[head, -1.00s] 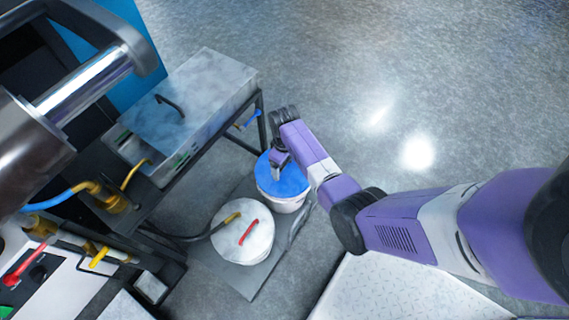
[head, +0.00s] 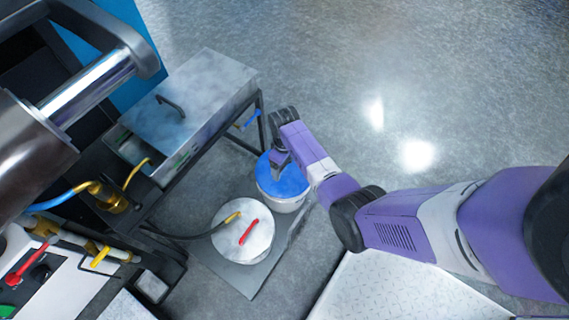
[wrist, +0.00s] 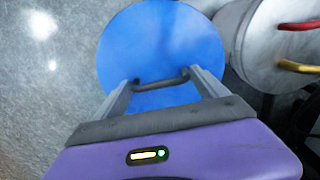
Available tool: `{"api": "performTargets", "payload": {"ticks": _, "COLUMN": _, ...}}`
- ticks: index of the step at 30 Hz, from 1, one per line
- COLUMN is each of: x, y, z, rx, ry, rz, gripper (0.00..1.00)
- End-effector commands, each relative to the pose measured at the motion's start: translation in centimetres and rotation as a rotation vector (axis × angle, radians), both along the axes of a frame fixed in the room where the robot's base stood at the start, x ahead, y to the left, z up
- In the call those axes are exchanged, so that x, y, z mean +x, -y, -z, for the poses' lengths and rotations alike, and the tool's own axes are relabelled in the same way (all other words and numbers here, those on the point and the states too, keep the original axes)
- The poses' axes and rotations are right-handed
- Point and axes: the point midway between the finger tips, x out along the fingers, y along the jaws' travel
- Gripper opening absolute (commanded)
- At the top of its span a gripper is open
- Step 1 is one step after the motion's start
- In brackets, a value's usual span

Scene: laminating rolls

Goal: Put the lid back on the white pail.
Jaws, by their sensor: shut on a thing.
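The lid (head: 290,182) is a round blue disc with a dark bar handle (wrist: 162,83). It lies over the top of the white pail (head: 287,205), roughly level and lined up with it. I cannot tell whether the lid is fully seated or slightly above the rim. My gripper (head: 280,160) reaches down onto the lid from above. In the wrist view, its two fingers sit at the ends of the handle and are shut on it. The lid hides the pail's opening, and in the wrist view the pail's wall is hidden.
A second pail with a pale grey lid (head: 232,238) stands close at the left, with a red handle and a hose with a yellow fitting. Both stand on a dark mat (head: 241,279). A metal tank on a frame (head: 190,90) is behind left. Floor at right is open.

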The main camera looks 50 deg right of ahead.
Motion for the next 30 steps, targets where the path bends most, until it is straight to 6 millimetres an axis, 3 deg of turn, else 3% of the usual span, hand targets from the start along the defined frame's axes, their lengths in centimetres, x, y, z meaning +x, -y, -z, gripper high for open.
{"api": "performTargets", "payload": {"ticks": 10, "x": 0.02, "y": 0.01, "z": -0.01, "rx": 0.0, "ry": 0.0, "rz": 0.0, "gripper": 0.42}}
{"api": "performTargets", "payload": {"ticks": 11, "x": 0.02, "y": 0.01, "z": -0.01, "rx": 0.0, "ry": 0.0, "rz": 0.0, "gripper": 0.89}}
{"api": "performTargets", "payload": {"ticks": 13, "x": 0.01, "y": 0.01, "z": -0.01, "rx": 0.0, "ry": 0.0, "rz": 0.0, "gripper": 1.0}}
{"api": "performTargets", "payload": {"ticks": 30, "x": -0.01, "y": 0.0, "z": -0.81, "rx": 0.0, "ry": 0.0, "rz": 0.0, "gripper": 1.0}}
